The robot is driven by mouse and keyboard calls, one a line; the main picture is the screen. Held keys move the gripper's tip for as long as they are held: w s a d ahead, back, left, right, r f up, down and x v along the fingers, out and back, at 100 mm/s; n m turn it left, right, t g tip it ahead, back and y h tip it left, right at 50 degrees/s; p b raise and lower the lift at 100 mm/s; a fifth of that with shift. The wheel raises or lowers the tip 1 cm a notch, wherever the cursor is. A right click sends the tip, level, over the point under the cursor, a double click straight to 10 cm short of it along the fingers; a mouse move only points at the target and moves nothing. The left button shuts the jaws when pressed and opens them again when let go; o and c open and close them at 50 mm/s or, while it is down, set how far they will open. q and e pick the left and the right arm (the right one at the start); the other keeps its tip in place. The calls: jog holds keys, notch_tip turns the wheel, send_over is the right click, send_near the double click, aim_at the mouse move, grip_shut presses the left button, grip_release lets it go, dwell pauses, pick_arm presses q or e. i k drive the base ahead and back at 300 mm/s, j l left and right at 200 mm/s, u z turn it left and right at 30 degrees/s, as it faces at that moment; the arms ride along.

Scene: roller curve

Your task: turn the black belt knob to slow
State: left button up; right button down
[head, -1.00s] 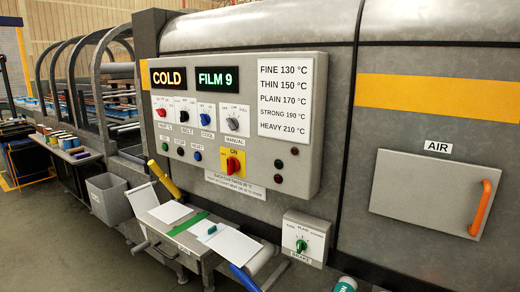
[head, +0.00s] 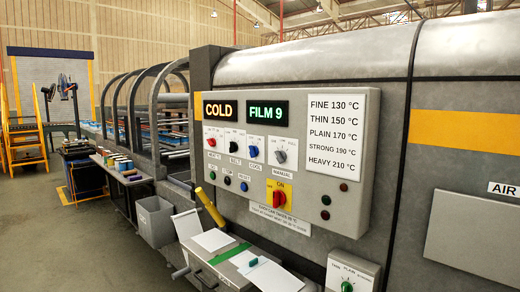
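The black belt knob (head: 234,147) is on the grey control panel (head: 355,150), second from the left in the upper row, above the label BELT. Its small position markings are too small to read, so I cannot tell its setting. A red knob (head: 211,142) is to its left, and a blue knob (head: 252,151) and a grey knob (head: 281,157) are to its right. Neither of my grippers shows in the head view.
Below the panel is a ledge with white sheets (head: 270,276), a green strip and a yellow handle (head: 210,207). A grey bin (head: 155,221) stands at the left. A red switch (head: 279,199) on yellow is below the knobs. Floor at left is open.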

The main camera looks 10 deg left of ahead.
aim_at(233, 147)
jog(key=i+j, duration=0.1)
jog(key=j, duration=0.4)
jog(key=i+j, duration=0.1)
jog(key=j, duration=0.35)
jog(key=i+j, duration=0.1)
jog(key=j, duration=0.4)
jog(key=i+j, duration=0.1)
jog(key=j, duration=0.35)
jog(key=i+j, duration=0.1)
jog(key=j, duration=0.4)
